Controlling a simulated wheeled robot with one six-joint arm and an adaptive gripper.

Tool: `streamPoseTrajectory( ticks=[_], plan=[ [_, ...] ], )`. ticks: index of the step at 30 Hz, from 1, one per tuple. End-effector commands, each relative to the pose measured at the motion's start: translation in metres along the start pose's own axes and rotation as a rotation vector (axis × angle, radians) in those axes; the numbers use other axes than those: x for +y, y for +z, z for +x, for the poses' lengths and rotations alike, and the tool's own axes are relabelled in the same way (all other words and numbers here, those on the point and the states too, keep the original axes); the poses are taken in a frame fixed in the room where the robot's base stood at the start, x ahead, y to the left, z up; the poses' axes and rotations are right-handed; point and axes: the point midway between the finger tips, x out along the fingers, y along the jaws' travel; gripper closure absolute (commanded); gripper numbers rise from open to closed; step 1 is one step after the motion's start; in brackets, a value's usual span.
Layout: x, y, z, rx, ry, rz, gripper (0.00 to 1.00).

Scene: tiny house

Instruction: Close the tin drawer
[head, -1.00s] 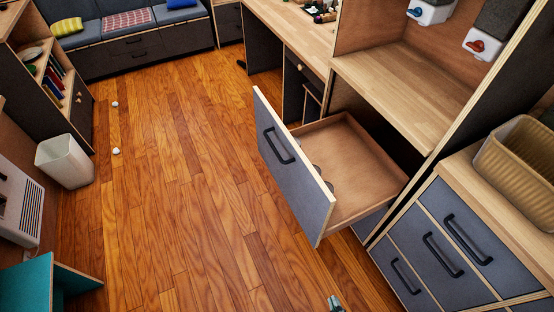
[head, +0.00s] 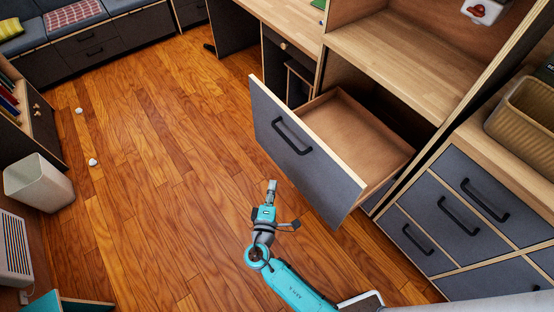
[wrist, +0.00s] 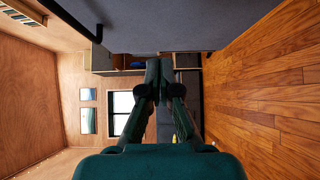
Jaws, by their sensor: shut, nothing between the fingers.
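The drawer (head: 340,122) is pulled well out of the tall wooden cabinet. Its grey front panel (head: 262,112) carries a black bar handle (head: 292,136). The visible part of its inside is bare brown wood; the part just behind the front is hidden. My gripper (head: 271,187) is in front of the panel, over the floor, apart from the handle. In the wrist view my gripper (wrist: 160,66) is shut and empty. A grey panel (wrist: 200,22) fills the top there, with a dark handle (wrist: 98,34) at its left.
Closed grey drawers (head: 440,215) with black handles stand at the right, under a counter with a ribbed basket (head: 522,115). A white bin (head: 40,184) and small white balls lie left. A bench (head: 100,42) is at the back. The wooden floor (head: 165,170) left of the drawer is clear.

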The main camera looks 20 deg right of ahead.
Motion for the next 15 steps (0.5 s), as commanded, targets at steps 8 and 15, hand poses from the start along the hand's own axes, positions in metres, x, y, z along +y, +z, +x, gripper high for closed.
streamPoseTrajectory(
  ticks=[8, 15],
  plan=[
    [0.001, 0.001, 0.034, -0.005, 0.002, 0.000, 1.00],
    [0.001, 0.001, 0.080, -0.005, 0.001, 0.001, 1.00]
  ],
)
